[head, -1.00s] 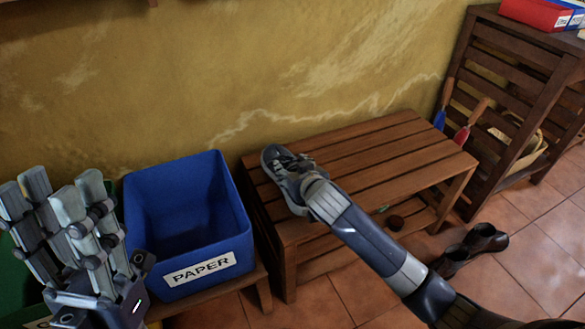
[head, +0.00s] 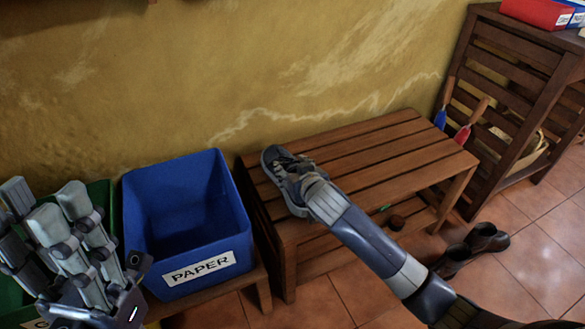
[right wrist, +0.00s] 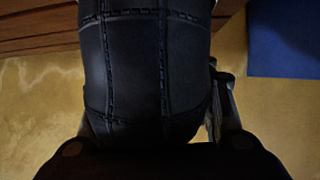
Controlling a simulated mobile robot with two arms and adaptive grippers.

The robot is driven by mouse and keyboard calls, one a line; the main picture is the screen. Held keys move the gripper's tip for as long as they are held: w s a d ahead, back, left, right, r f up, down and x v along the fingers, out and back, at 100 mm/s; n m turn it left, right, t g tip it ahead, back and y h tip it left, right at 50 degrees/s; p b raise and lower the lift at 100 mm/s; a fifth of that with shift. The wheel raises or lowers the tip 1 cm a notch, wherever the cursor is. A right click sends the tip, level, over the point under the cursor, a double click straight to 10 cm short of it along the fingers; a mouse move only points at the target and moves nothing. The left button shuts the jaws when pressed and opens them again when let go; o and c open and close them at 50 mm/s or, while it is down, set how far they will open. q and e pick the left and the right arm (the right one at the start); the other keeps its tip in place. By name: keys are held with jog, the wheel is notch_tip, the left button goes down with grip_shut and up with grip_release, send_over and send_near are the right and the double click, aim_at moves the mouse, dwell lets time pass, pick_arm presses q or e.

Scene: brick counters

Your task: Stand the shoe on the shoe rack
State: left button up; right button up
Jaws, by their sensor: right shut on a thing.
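A grey-blue shoe with pale laces (head: 279,166) is at the left end of the wooden slatted shoe rack (head: 385,150) in the head view. My right gripper (head: 309,186) is shut on the shoe. Its fingers are mostly hidden by the shoe and my arm. The right wrist view is filled by the dark stitched shoe (right wrist: 145,70) close up. I cannot tell whether the sole rests fully on the slats. My left gripper (head: 50,215) is open and empty at the lower left, in front of the bins.
A blue bin marked PAPER (head: 190,215) stands left of the rack, beside a green bin (head: 107,195). Dark shoes (head: 470,246) lie on the tiled floor at the right. A slatted shelf (head: 510,90) stands at the back right. Most of the rack's top is clear.

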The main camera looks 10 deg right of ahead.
jog(key=shift+f, duration=0.15)
jog(key=o, duration=1.3)
jog(key=v, duration=1.2)
